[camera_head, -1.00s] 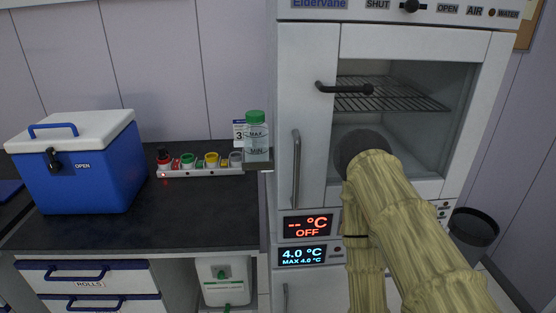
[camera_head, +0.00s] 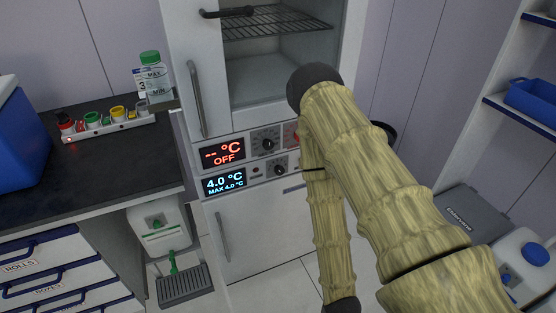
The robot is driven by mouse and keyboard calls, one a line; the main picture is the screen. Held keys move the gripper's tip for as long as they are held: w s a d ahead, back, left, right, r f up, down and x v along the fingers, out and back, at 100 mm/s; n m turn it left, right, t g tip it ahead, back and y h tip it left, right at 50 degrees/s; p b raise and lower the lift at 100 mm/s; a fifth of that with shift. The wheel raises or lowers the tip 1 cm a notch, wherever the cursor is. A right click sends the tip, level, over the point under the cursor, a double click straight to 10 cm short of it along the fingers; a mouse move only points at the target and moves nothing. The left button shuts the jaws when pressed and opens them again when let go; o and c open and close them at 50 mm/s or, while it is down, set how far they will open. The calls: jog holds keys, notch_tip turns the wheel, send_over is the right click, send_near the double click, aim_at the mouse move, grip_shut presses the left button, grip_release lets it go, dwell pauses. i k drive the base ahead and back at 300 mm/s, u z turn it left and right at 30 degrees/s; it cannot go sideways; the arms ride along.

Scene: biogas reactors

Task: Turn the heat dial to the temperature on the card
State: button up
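The upper control panel on the white cabinet has a red display (camera_head: 222,153) reading "-- °C OFF". To its right is a black dial (camera_head: 267,144) on a dark scale plate, its marks too small to read. Below it, a blue display (camera_head: 224,183) reads "4.0 °C MAX 4.0 °C", with a second small dial (camera_head: 280,169) beside it. A card (camera_head: 140,80) at the left, showing part of a "3", is mostly hidden behind a green-capped bottle (camera_head: 153,75). My arm covers the panel's right end. My gripper is not in view.
A cabinet compartment with a wire rack (camera_head: 275,24) is above the panels. A dark bin (camera_head: 385,131) and shelves (camera_head: 520,112) are at the right. Floor shows below the cabinet.

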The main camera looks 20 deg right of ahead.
aim_at(268, 144)
jog(key=k, duration=0.6)
jog(key=u, duration=0.65)
